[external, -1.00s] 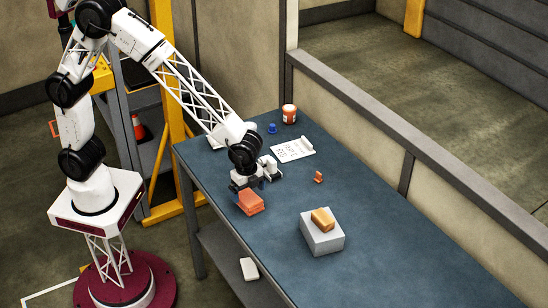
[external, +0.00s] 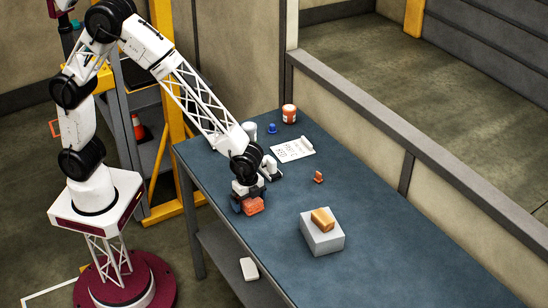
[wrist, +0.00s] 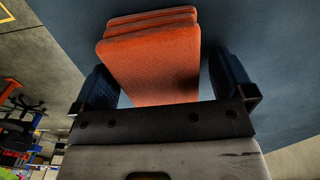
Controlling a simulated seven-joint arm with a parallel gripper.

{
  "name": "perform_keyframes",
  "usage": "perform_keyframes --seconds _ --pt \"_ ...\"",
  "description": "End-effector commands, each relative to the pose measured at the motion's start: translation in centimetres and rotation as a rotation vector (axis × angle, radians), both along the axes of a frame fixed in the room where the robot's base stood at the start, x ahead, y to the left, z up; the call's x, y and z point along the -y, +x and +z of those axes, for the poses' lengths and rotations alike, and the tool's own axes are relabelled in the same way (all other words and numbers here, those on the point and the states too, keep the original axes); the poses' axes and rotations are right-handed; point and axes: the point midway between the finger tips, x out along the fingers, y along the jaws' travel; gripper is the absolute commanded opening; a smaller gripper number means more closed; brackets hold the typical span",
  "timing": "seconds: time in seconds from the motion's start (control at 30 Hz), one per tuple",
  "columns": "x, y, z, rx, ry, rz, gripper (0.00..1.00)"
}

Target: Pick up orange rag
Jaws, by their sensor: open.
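The orange rag (external: 252,206) is a folded stack lying on the blue table top near its left edge. In the wrist view the rag (wrist: 155,60) lies between the two dark blue finger pads, with a gap showing at the right pad. My gripper (external: 246,204) is open and low at the rag in the external view, covering part of it. In the wrist view my gripper (wrist: 160,85) has its fingers on either side of the rag.
A grey box (external: 322,238) with a tan block (external: 322,219) on top stands to the right. A small orange piece (external: 318,177), a paper sheet (external: 285,153), a blue item (external: 272,128), an orange jar (external: 289,114) and a white cylinder (external: 249,131) are farther back. The table's right part is clear.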

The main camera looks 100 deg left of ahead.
Motion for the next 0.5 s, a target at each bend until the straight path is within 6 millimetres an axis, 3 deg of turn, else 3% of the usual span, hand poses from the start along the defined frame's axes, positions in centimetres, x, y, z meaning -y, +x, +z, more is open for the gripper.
perform_keyframes --seconds 0.07,0.4,0.5 --pt "0.00 0.00 0.01 0.000 0.000 0.000 1.00" --pt "0.00 0.00 0.01 0.000 0.000 0.000 0.49" --pt "0.00 0.00 0.02 0.000 0.000 0.000 0.47"
